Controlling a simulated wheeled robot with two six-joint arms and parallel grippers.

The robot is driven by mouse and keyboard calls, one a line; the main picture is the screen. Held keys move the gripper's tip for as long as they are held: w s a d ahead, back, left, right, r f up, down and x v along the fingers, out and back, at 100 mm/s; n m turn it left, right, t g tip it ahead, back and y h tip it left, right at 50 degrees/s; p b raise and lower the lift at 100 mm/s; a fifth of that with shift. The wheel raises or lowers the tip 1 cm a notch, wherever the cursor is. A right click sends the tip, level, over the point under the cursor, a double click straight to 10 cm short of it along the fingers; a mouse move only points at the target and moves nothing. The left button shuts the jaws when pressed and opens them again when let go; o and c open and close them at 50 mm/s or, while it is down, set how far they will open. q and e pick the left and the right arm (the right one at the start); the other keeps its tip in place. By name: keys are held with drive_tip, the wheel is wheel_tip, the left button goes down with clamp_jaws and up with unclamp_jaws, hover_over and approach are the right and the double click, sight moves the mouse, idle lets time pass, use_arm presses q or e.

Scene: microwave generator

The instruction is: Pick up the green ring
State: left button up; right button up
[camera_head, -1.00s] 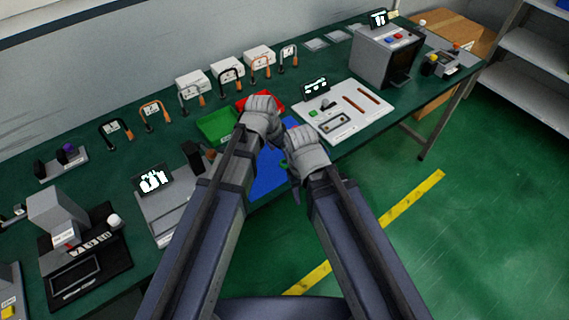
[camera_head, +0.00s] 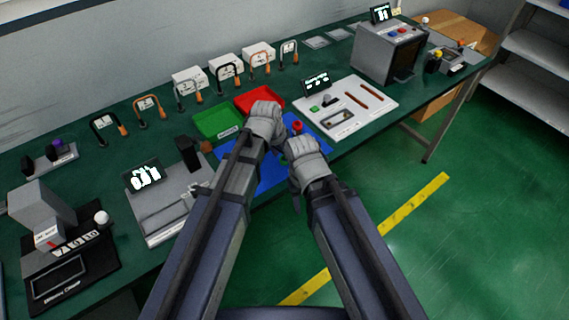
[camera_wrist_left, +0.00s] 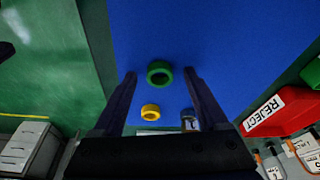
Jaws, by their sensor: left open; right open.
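The green ring (camera_wrist_left: 159,66) lies on the blue mat (camera_wrist_left: 215,30) in the left wrist view, centred between the fingertips of my left gripper (camera_wrist_left: 159,76). The left gripper is open, one finger on each side of the ring, and I cannot tell its height above the mat. In the head view my left gripper (camera_head: 270,132) is over the blue mat (camera_head: 266,180), and the ring is hidden there. My right gripper (camera_head: 297,172) is at the mat's front right side, open, its fingers mostly hidden.
A yellow ring (camera_wrist_left: 150,111) and a small grey cylinder (camera_wrist_left: 190,119) are close to the left gripper's fingers. A red object (camera_head: 297,127) stands at the mat's far right. Green (camera_head: 212,121) and red (camera_head: 250,101) trays lie behind. A white panel (camera_head: 355,118) is to the right.

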use_arm(q)
clamp_jaws()
idle(0.5)
drive_tip(key=shift+r, duration=0.15)
wheel_tip(320, 180, up, 10)
drive_tip(key=p, duration=1)
